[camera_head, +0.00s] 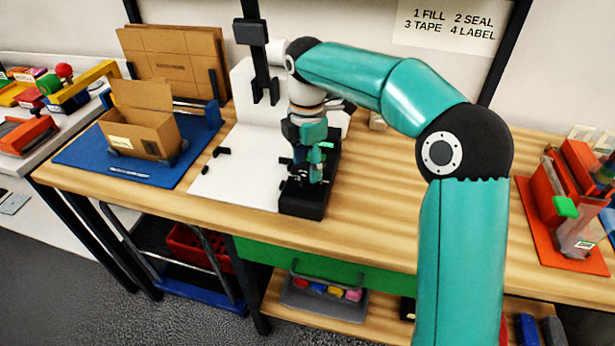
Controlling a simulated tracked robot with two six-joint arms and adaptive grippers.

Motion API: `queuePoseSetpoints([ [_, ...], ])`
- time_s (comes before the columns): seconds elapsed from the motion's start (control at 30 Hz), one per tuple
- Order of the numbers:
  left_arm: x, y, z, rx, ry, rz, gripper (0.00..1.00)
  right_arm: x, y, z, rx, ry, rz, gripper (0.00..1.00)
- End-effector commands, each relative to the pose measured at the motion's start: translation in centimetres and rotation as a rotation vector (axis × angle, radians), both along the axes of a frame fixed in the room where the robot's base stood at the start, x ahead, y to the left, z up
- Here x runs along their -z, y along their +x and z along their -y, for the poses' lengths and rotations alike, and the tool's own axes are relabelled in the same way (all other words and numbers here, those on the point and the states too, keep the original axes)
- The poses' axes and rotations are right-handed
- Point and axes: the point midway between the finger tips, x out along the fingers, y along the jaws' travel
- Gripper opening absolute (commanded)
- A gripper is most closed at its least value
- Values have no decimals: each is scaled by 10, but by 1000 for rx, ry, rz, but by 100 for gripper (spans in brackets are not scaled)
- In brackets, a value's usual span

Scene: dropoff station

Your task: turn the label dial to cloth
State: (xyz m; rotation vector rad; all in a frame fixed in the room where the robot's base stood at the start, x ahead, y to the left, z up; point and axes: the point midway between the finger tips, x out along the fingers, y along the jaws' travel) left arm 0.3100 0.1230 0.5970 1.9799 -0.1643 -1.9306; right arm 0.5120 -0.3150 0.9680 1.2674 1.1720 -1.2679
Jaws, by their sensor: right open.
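A black box-shaped device (303,209) stands near the front of the wooden bench, at the right edge of a white panel. My right gripper (306,178) points down over the top of this device, at the end of my teal right arm. Its jaws are open and its tips are close to the device's top; I cannot tell whether they touch it. The label dial cannot be made out; the gripper covers much of the device's top. The dial's setting cannot be read. My left gripper is not in view.
An open cardboard box (143,130) stands on a blue mat (88,152) at left. Flat cardboard (178,60) leans behind it. A black post (262,60) rises behind the white panel (235,188). An orange holder (545,230) sits at right. Bare bench lies right of the device.

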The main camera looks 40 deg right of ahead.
Motion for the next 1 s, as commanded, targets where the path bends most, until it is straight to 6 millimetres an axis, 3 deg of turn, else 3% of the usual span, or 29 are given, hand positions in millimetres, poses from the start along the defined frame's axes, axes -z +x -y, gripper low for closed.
queuePoseSetpoints([
  [0.2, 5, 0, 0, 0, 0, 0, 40, 27, 0, 0, 2, 0, -1, 60],
  [0.6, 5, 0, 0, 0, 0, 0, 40, 33, 0, 1, 2, 0, 1, 60],
  [0.93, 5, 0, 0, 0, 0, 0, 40, 32, 0, 0, 1, 0, 1, 5],
  [1.0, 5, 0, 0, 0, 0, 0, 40, 32, 0, 0, 1, 0, 1, 0],
])
